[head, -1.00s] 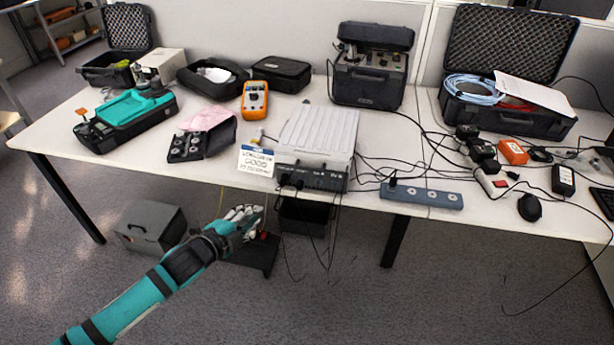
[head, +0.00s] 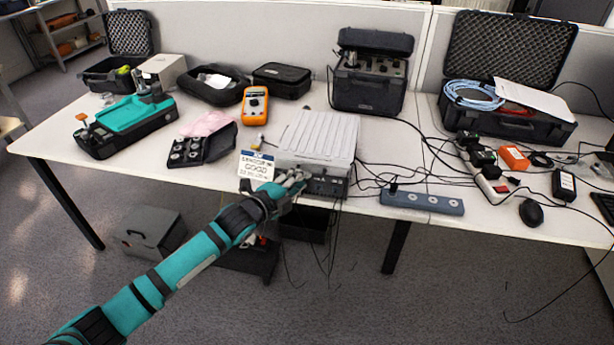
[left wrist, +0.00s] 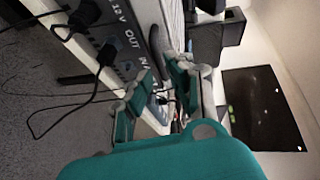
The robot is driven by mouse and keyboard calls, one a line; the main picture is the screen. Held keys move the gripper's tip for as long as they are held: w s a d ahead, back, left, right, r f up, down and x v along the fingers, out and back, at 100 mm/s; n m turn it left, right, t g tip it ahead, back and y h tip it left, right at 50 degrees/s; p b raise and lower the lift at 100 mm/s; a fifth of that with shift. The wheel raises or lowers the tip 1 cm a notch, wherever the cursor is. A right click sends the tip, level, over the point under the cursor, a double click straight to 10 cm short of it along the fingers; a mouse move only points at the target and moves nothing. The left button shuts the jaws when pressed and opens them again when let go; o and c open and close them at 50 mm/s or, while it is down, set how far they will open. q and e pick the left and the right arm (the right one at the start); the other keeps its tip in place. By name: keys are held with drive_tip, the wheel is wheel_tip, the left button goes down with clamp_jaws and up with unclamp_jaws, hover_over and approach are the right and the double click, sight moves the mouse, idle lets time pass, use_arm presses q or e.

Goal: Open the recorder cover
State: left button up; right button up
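The grey box with a ribbed light-grey cover (head: 316,133), which I take for the recorder, stands at the table's front edge. Its cover lies flat and closed. Its dark front panel (head: 328,186) shows sockets; in the left wrist view the panel (left wrist: 122,38) shows lettering and plugged cables. My left gripper (head: 291,183) is at the left part of this front, below the cover's edge. In the left wrist view its fingers (left wrist: 157,84) are apart with no object clearly held. Whether they touch the box cannot be told. My right gripper is not in view.
A white label card (head: 257,166) stands just left of the recorder. Cables run right to a power strip (head: 421,201). An orange meter (head: 256,105) and an open black case (head: 370,85) stand behind. A teal-and-black device (head: 125,122) is at left.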

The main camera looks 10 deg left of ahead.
use_arm(q)
drive_tip(key=shift+x, duration=2)
drive_tip(key=shift+c, duration=0.4)
clamp_jaws()
